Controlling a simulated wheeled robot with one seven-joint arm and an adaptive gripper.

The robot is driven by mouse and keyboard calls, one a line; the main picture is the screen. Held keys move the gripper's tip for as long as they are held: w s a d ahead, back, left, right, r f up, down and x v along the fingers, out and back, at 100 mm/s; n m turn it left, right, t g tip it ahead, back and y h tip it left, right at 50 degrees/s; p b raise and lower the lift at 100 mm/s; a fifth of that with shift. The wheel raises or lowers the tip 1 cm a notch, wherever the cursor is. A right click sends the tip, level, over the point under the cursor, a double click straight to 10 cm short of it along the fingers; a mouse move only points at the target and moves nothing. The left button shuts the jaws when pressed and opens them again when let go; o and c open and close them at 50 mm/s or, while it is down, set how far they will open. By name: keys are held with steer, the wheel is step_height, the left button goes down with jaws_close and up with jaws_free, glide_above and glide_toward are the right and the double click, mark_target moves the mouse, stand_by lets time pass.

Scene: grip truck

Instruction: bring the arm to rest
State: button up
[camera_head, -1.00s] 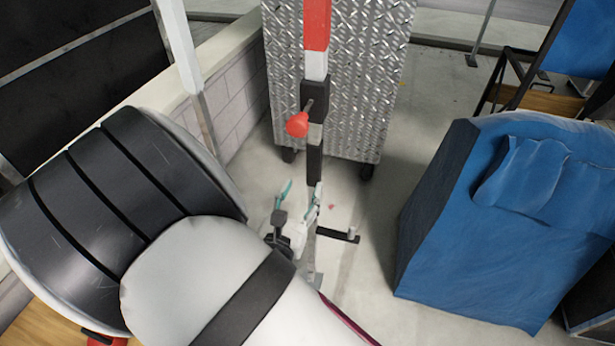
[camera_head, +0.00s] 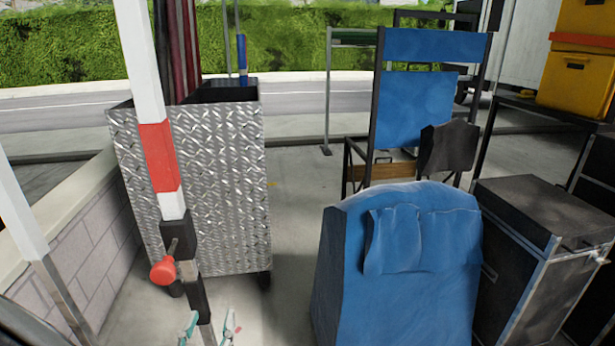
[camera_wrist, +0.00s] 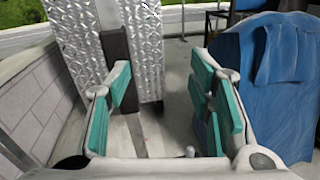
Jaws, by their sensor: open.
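My gripper (camera_head: 208,330) shows only at the bottom edge of the head view, its teal-padded fingers spread on either side of the lower part of a pole. In the wrist view my gripper (camera_wrist: 160,85) is open, with the two teal fingers well apart and nothing held between them. The pole (camera_head: 162,155), red and white with a dark lower section and a red knob (camera_head: 163,270), stands slightly tilted. Its dark section (camera_wrist: 116,60) shows beyond the left finger. Whether a finger touches it I cannot tell. Most of my arm is out of view.
A diamond-plate metal cart (camera_head: 230,190) stands behind the pole. A blue covered seat (camera_head: 400,310) is to the right, with black cases (camera_head: 530,235) beside it. A low block wall (camera_head: 85,255) runs along the left. Clear floor (camera_head: 295,235) lies between cart and seat.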

steer(key=w+d+r+m+g+h+p, duration=0.15)
steer(key=d+r+m+g+h, duration=0.4)
steer(key=d, duration=0.65)
steer(key=w+d+r+m+g+h+p, duration=0.1)
steer(key=w+d+r+m+g+h, duration=0.15)
steer(key=d+r+m+h, duration=0.6)
steer(key=s+d+r+m+g+y+p, duration=0.1)
steer(key=s+d+r+m+g, duration=0.15)
steer(key=d, duration=0.35)
steer(key=s+d+r+m+g+y+p, duration=0.1)
steer(key=s+d+r+m+g, duration=0.15)
steer(key=d, duration=0.25)
steer(key=s+d+r+m+g+y+p, duration=0.1)
steer(key=s+d+m, duration=0.1)
steer(key=d+m, duration=0.3)
steer(key=s+d+r+m+y+p, duration=0.1)
steer(key=s+r+m+y+p, duration=0.1)
steer(key=s+r+m+y, duration=0.3)
steer(key=s+d+r+m+y+p, duration=0.2)
steer(key=s+r+m+y, duration=0.2)
steer(key=s, duration=0.7)
steer(key=r+m, duration=0.1)
steer(key=m, duration=0.1)
steer(key=shift+s+d+r+m+y, duration=0.15)
steer(key=shift+s+d+m+y, duration=0.05)
steer(key=shift+m+y, duration=0.2)
